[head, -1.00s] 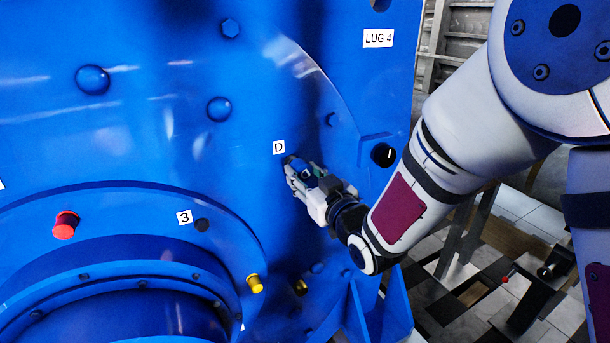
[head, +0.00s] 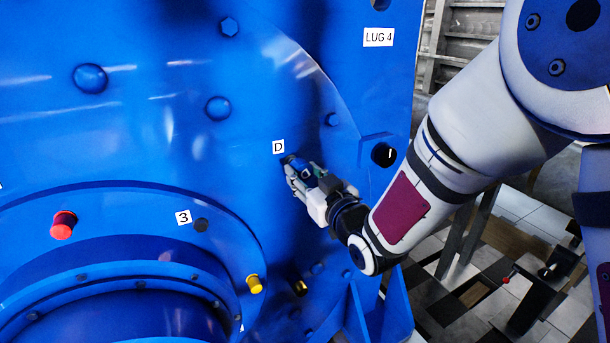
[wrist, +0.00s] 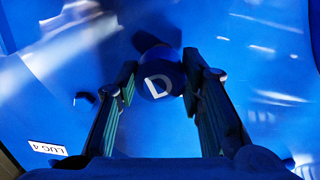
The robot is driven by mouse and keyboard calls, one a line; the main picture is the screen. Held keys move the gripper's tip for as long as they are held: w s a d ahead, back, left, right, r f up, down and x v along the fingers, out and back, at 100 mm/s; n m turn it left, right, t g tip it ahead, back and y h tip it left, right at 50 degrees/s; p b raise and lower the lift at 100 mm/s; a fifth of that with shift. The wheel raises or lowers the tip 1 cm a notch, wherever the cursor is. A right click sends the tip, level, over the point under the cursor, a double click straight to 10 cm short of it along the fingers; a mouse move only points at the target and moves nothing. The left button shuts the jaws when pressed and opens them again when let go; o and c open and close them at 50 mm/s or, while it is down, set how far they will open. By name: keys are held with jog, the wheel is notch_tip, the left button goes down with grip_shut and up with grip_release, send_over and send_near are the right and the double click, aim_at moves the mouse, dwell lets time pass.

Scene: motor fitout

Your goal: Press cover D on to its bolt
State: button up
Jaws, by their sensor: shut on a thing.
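In the head view my gripper (head: 299,170) is at the blue motor face, just below and right of the white D label (head: 279,147). A dark shape (wrist: 145,42) shows just behind the cover; I cannot tell whether it is the bolt or a shadow. Whether the cover touches its bolt is hidden.
Domed blue covers (head: 90,78) and (head: 218,108) and a bare hex bolt (head: 229,27) stand on the motor face (head: 150,140). A red plug (head: 63,225) and yellow plug (head: 254,284) stick out lower left. A lug (head: 384,154) juts out right of my gripper.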

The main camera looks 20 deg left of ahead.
aim_at(303, 174)
jog(key=shift+b+x, duration=0.75)
jog(key=shift+x, duration=0.85)
jog(key=o, duration=0.9)
jog(key=shift+s, duration=0.1)
jog(key=v, duration=1.2)
